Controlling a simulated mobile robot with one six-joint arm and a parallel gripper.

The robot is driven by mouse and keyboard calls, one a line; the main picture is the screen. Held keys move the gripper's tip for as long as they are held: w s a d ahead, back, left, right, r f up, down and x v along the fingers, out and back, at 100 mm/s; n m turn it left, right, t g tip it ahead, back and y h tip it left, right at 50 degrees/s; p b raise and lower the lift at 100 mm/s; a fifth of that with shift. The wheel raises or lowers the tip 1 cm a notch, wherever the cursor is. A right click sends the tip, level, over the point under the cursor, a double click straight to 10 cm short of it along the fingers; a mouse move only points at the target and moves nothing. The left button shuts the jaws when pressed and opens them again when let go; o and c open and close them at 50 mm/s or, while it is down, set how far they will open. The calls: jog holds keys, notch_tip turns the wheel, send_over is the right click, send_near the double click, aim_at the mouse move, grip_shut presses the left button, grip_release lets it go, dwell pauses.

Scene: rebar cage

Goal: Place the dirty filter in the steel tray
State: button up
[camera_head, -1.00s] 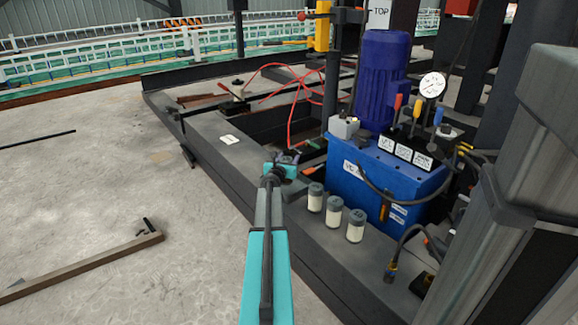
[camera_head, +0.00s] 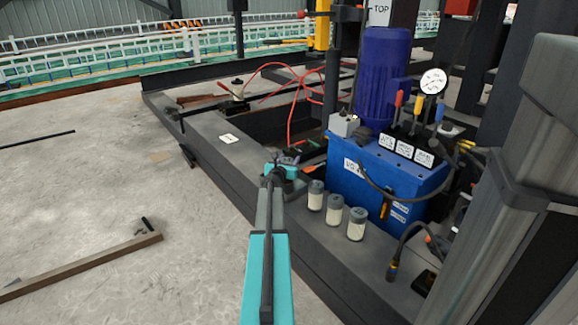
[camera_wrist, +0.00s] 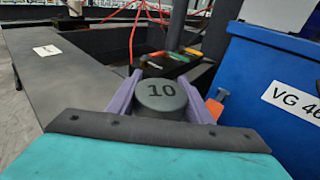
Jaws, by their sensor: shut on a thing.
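My gripper (camera_wrist: 161,82) is shut on a filter with a round dark grey cap marked "10" (camera_wrist: 161,101). Its purple fingers lie on either side of the cap; the filter's lower body is hidden. In the head view my gripper (camera_head: 288,165) is over the dark ledge, left of the blue power unit, and the held filter is hard to make out. Three pale filters with grey caps stand upright in a row on the ledge: one nearest the gripper (camera_head: 316,199), a middle one (camera_head: 333,213) and a near one (camera_head: 356,228). I cannot make out a steel tray for certain.
The blue hydraulic unit (camera_head: 375,180) with levers and a gauge (camera_head: 433,82) stands close on the right. A dark recess with red hoses (camera_head: 292,112) lies beyond the gripper. A white card (camera_head: 229,139) lies on the ledge (camera_head: 205,150). The floor at left is mostly clear.

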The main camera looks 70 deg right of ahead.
jog(key=shift+f, duration=0.5)
jog(key=shift+f+b, duration=0.15)
jog(key=shift+b, duration=0.15)
jog(key=o, duration=1.2)
jog(key=shift+r, duration=0.25)
jog(key=s+a+r+p, duration=0.1)
jog(key=a+p, duration=0.2)
jog(key=a, duration=0.9)
jog(key=shift+r, duration=0.3)
jog(key=shift+w, duration=0.1)
